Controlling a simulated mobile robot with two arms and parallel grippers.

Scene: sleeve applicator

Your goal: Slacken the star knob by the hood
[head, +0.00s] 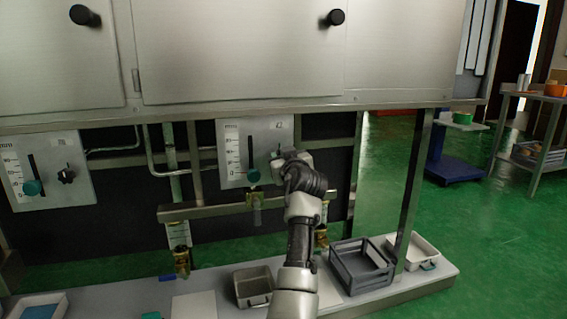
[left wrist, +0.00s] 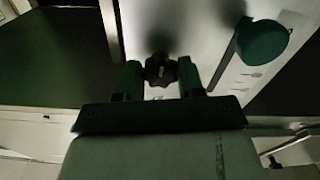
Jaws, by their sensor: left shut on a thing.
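A black star knob (left wrist: 159,69) sits on a light grey panel (left wrist: 205,20) in the left wrist view. My left gripper (left wrist: 161,80) is shut on it, with one finger on each side. In the head view the same panel (head: 230,127) hangs under the steel cabinet, with a printed scale, a slot and a teal knob (head: 253,176). My left gripper (head: 279,160) is at its right part there and hides the star knob. The teal knob also shows at the upper right of the left wrist view (left wrist: 262,41). My right gripper is not in view.
A second panel (head: 45,150) at the left carries another black star knob (head: 66,175) and teal knob (head: 33,187). A steel rail (head: 190,212) runs below the panels. A grey crate (head: 360,267) and metal tray (head: 253,287) stand on the lower shelf.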

